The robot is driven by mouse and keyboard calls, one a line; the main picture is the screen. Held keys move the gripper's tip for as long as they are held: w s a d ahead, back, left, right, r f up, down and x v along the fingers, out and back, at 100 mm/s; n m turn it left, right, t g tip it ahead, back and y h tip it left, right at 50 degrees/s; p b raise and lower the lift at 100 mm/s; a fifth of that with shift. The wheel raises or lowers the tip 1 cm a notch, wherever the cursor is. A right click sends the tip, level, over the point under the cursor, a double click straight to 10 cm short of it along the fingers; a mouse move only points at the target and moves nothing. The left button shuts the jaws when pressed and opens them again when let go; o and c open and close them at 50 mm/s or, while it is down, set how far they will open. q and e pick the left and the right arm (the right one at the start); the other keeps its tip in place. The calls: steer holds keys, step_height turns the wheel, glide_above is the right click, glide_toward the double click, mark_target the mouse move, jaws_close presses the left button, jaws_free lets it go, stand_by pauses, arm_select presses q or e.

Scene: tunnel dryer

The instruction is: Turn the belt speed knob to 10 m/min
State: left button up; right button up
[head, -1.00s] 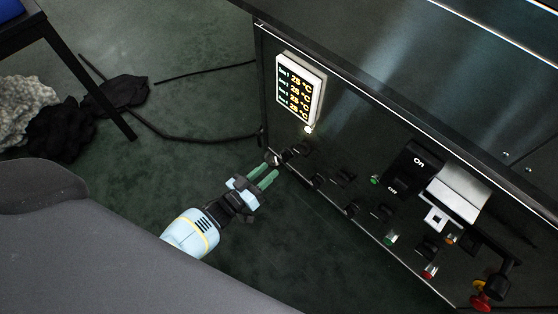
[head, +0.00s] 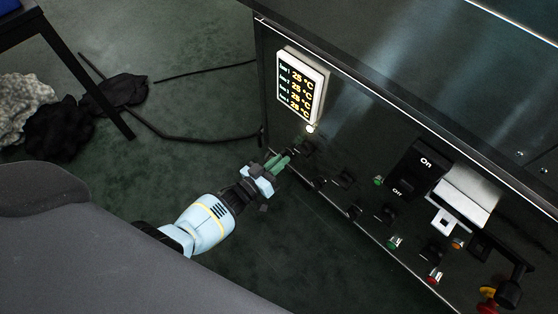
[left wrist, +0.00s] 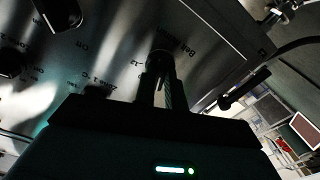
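The belt speed knob (left wrist: 158,62) is a dark round knob on the panel, under lettering of which "Belt" can be read in the left wrist view. My left gripper (left wrist: 160,88) points at it, with its two fingers apart and their tips at the knob. In the head view my left gripper (head: 281,160) has green fingers reaching the left end of the control panel (head: 345,130). The fingers partly hide the knob, so its pointer and setting cannot be read. I cannot tell whether the fingers press on it. My right gripper is out of view.
A lit temperature display (head: 302,84) is above the gripper. A cable (head: 190,138) lies on the floor.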

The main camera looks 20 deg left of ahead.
arm_select(q)
steer(key=shift+m, duration=0.3)
jaws_close()
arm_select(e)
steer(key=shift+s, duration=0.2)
arm_select(q)
steer(key=shift+m+b, duration=1.3)
steer(key=shift+m, duration=2.2)
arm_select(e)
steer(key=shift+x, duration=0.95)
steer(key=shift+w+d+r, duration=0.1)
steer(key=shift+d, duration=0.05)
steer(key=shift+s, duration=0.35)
arm_select(q)
steer(key=o, duration=0.7)
jaws_free()
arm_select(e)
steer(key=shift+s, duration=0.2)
